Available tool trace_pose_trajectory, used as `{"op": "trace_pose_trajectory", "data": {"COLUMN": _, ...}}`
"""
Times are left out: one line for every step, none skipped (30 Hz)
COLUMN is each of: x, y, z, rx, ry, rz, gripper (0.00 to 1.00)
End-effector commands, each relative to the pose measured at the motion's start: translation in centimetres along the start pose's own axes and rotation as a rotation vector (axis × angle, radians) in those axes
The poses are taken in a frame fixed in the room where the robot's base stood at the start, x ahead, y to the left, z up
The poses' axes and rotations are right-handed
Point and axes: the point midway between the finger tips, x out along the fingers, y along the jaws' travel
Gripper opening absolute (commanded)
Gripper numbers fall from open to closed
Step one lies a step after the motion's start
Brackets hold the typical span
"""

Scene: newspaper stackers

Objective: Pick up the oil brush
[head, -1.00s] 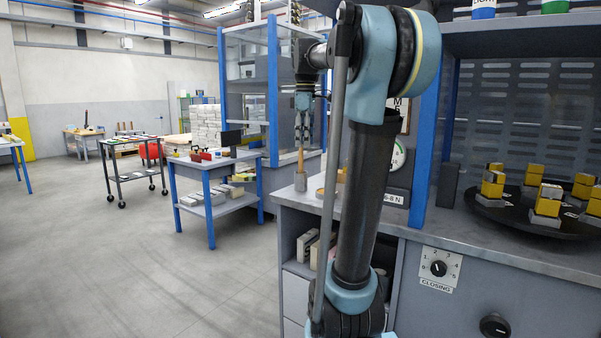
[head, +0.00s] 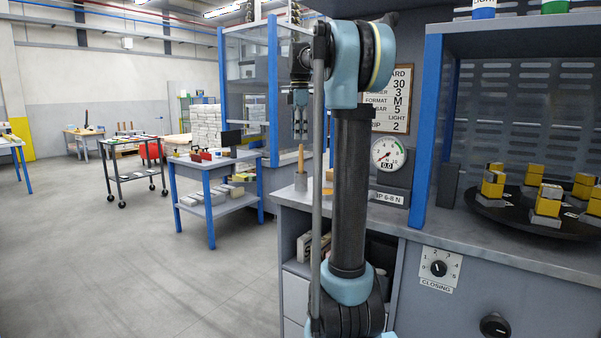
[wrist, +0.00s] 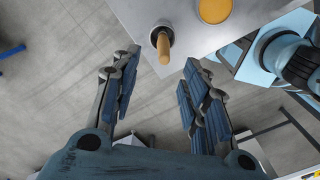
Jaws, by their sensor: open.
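The oil brush stands upright in a small grey cup (head: 300,182) on the near left corner of the grey bench. Only its wooden handle (head: 301,160) shows; its lower end is hidden in the cup. My gripper (head: 300,137) points down, open and empty, just above the handle top. In the wrist view the handle (wrist: 163,47) and the dark cup (wrist: 161,31) appear beyond and between the spread fingertips of my gripper (wrist: 163,60). The fingers appear apart from the handle.
A round tin with a yellow-orange top (wrist: 215,10) stands beside the cup. A gauge (head: 388,154) and a sign panel (head: 391,100) are behind my arm. A black turntable (head: 520,216) with yellow-and-grey blocks is at the right. A blue-legged table (head: 211,165) and open floor lie left.

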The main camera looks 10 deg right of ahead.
Motion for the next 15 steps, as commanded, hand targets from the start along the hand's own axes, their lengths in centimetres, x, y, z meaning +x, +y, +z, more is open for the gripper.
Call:
{"op": "trace_pose_trajectory", "data": {"x": 1.0, "y": 0.0, "z": 0.0, "rx": 0.0, "ry": 0.0, "rz": 0.0, "gripper": 0.41}}
{"op": "trace_pose_trajectory", "data": {"x": 1.5, "y": 0.0, "z": 0.0, "rx": 0.0, "ry": 0.0, "rz": 0.0, "gripper": 0.41}}
{"op": "trace_pose_trajectory", "data": {"x": 2.2, "y": 0.0, "z": 0.0, "rx": 0.0, "ry": 0.0, "rz": 0.0, "gripper": 0.41}}
{"op": "trace_pose_trajectory", "data": {"x": 2.7, "y": 0.0, "z": 0.0, "rx": 0.001, "ry": 0.0, "rz": 0.0, "gripper": 0.41}}
{"op": "trace_pose_trajectory", "data": {"x": 3.2, "y": 0.0, "z": 0.0, "rx": 0.001, "ry": 0.0, "rz": 0.0, "gripper": 0.41}}
{"op": "trace_pose_trajectory", "data": {"x": 3.8, "y": 0.0, "z": 0.0, "rx": 0.001, "ry": 0.0, "rz": 0.0, "gripper": 0.41}}
{"op": "trace_pose_trajectory", "data": {"x": 4.2, "y": 0.0, "z": 0.0, "rx": 0.001, "ry": 0.0, "rz": 0.0, "gripper": 0.41}}
{"op": "trace_pose_trajectory", "data": {"x": 4.6, "y": 0.0, "z": 0.0, "rx": 0.001, "ry": 0.0, "rz": 0.0, "gripper": 0.41}}
{"op": "trace_pose_trajectory", "data": {"x": 5.0, "y": 0.0, "z": 0.0, "rx": 0.001, "ry": 0.0, "rz": 0.0, "gripper": 0.41}}
{"op": "trace_pose_trajectory", "data": {"x": 5.3, "y": 0.0, "z": 0.0, "rx": 0.001, "ry": 0.0, "rz": 0.0, "gripper": 0.41}}
{"op": "trace_pose_trajectory", "data": {"x": 5.5, "y": 0.0, "z": 0.0, "rx": 0.001, "ry": 0.0, "rz": 0.0, "gripper": 0.41}}
{"op": "trace_pose_trajectory", "data": {"x": 5.8, "y": 0.0, "z": 0.0, "rx": 0.001, "ry": 0.0, "rz": 0.0, "gripper": 0.41}}
{"op": "trace_pose_trajectory", "data": {"x": 5.9, "y": 0.0, "z": 0.0, "rx": 0.001, "ry": 0.0, "rz": 0.0, "gripper": 0.41}}
{"op": "trace_pose_trajectory", "data": {"x": 6.0, "y": 0.0, "z": 0.0, "rx": 0.001, "ry": 0.0, "rz": 0.0, "gripper": 0.41}}
{"op": "trace_pose_trajectory", "data": {"x": 6.1, "y": 0.0, "z": 0.1, "rx": 0.001, "ry": 0.0, "rz": 0.0, "gripper": 0.41}}
